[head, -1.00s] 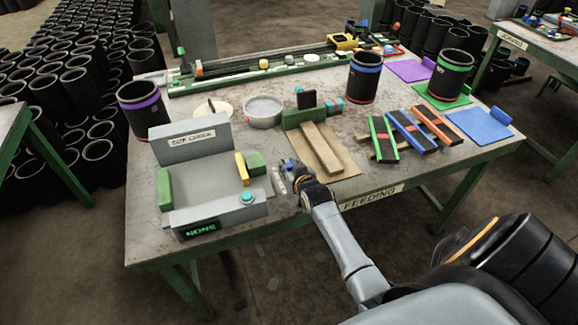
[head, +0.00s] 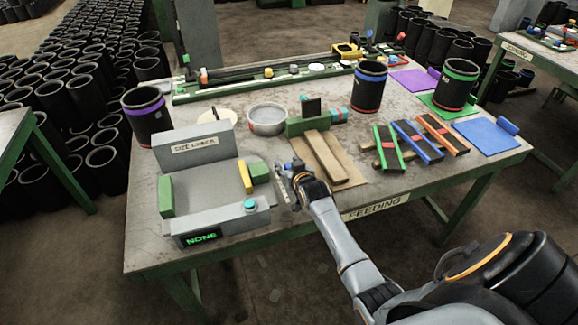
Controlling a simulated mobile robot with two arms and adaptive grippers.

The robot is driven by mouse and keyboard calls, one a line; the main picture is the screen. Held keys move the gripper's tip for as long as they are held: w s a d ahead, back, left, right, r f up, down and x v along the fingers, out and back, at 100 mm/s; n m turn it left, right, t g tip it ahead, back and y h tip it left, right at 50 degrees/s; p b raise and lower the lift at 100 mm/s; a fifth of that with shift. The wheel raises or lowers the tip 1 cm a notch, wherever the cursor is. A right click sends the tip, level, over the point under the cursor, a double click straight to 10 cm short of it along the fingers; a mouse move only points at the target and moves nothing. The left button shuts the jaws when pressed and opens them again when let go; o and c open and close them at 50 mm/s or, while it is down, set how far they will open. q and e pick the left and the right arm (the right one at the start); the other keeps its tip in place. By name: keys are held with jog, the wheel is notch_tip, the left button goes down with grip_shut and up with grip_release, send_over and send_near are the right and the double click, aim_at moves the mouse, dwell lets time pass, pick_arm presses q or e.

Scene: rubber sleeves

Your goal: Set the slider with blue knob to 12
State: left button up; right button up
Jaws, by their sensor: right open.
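My right gripper (head: 284,168) is open, low over the table's front part, between the grey size checker and the brown board. Its fingertips point left and away from me. A narrow pale strip (head: 281,190) with markings lies beside the fingers; the gripper partly covers it. A small blue bit shows at the fingertips, but I cannot tell whether it is the slider's blue knob or part of the gripper. No slider number can be read. My left gripper is out of view.
The size checker (head: 195,144) stands left, its display reading NONE. A brown board (head: 346,178) with a green block lies right of the gripper. Green, blue and orange strips (head: 417,142) lie farther right. A round grey dish (head: 267,119) and black sleeves (head: 369,88) stand behind.

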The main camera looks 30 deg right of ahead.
jog(key=v, duration=1.2)
